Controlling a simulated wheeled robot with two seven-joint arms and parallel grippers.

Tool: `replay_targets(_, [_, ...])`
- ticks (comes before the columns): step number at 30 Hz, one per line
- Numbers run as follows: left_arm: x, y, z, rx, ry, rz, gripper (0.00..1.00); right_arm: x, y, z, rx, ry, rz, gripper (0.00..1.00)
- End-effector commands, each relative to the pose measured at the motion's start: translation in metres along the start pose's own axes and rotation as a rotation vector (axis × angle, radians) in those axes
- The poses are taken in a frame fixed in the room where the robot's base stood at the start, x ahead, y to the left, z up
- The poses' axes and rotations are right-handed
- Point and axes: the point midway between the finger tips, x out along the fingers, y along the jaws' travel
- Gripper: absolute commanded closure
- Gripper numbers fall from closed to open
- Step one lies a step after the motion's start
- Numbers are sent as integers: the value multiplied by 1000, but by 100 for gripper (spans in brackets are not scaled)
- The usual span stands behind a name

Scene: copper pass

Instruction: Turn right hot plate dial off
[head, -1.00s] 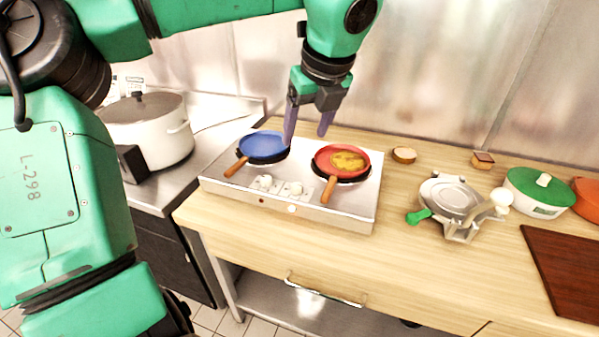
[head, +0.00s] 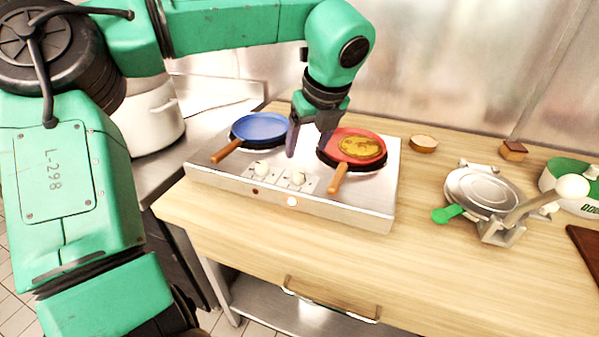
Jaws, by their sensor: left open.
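A silver two-burner hot plate (head: 350,205) stands on the wooden counter. Its front holds a left dial (head: 262,169) and a right dial (head: 298,177), both whitish. A small dark red light (head: 255,191) sits below the left dial and a bright light (head: 292,202) below the right one. A blue pan (head: 260,127) sits on the left burner and a red pan (head: 338,145) with yellowish food on the right. My left gripper (head: 306,150) is open, pointing down between the pans, above and behind the right dial, apart from it. My right gripper is out of view.
The counter front (head: 400,255) is clear.

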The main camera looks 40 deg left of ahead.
Motion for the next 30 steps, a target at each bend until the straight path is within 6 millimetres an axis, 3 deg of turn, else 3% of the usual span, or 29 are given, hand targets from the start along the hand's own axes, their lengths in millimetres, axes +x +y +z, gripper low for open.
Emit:
replay_targets(6, [58,1,0,1,6,4,29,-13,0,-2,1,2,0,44])
replay_targets(10, [85,1,0,0,4,3,29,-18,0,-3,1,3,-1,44])
replay_targets(15, [102,0,0,1,1,-1,29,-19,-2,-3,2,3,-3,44])
replay_targets(21, [103,0,0,1,0,-1,29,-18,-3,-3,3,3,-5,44])
replay_targets(22, [103,0,0,0,0,-1,32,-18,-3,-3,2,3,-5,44])
replay_targets(27, [103,0,0,0,0,-1,97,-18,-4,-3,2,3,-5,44])
replay_targets(30, [103,0,0,1,0,-1,100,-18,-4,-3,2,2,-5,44])
